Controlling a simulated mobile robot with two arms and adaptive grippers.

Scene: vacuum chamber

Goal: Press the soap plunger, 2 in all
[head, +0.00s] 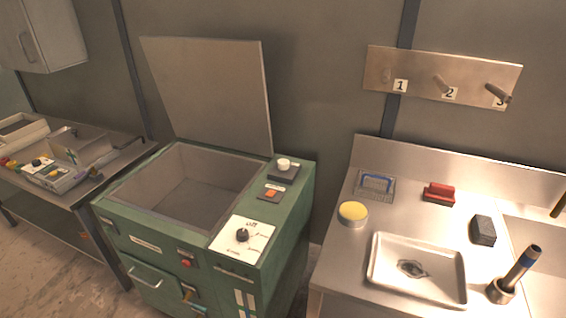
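I cannot tell for sure which part is the soap plunger. A white round knob (284,163) sticks up from a dark block at the back right corner of the green machine (292,215). A round tin with a yellow top (352,211) stands on the steel counter at the right. Neither of my grippers is in view.
The green machine's lid (210,92) stands open over an empty-looking basin. The steel counter (345,262) holds a shallow white tray (381,270), a red brush (439,194), a dark block (483,230) and a blue-handled wire item (375,184). A numbered peg rail (425,72) hangs above.

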